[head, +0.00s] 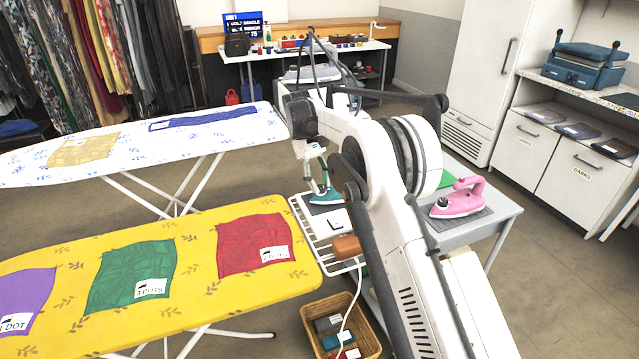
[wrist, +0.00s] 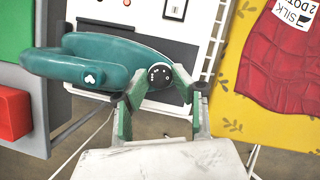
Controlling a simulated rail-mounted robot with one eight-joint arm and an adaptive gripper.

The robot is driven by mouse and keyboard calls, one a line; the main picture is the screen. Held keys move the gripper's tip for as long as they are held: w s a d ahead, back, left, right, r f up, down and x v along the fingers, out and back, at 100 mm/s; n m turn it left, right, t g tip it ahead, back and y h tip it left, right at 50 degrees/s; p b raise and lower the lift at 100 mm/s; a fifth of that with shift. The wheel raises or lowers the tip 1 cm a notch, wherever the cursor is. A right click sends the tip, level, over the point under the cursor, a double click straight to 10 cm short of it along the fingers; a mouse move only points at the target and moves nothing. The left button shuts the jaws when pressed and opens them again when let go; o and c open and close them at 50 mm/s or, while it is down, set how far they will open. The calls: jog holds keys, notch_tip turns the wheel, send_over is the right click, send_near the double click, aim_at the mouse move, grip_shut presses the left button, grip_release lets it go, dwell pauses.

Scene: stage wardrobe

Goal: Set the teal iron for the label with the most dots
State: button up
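On the yellow board lie a purple cloth (head: 22,295) labelled 1 DOT, a green cloth (head: 130,272) whose label seems to read 3 DOTS, and a red cloth (head: 250,240) labelled SILK, 2 DOT in the wrist view.
A pink iron (head: 460,197) stands on a grey mat at the table's right. A wicker basket (head: 372,345) with small items is on the floor below. A white ironing board (head: 30,170) with tan and blue cloths lies behind the yellow board (head: 215,290).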

jog(key=o, duration=0.4)
jog(key=shift+r, duration=0.1)
jog(key=v, duration=1.1)
jog(key=shift+r, duration=0.4)
jog(key=shift+a, duration=0.1)
jog(key=shift+r, duration=0.1)
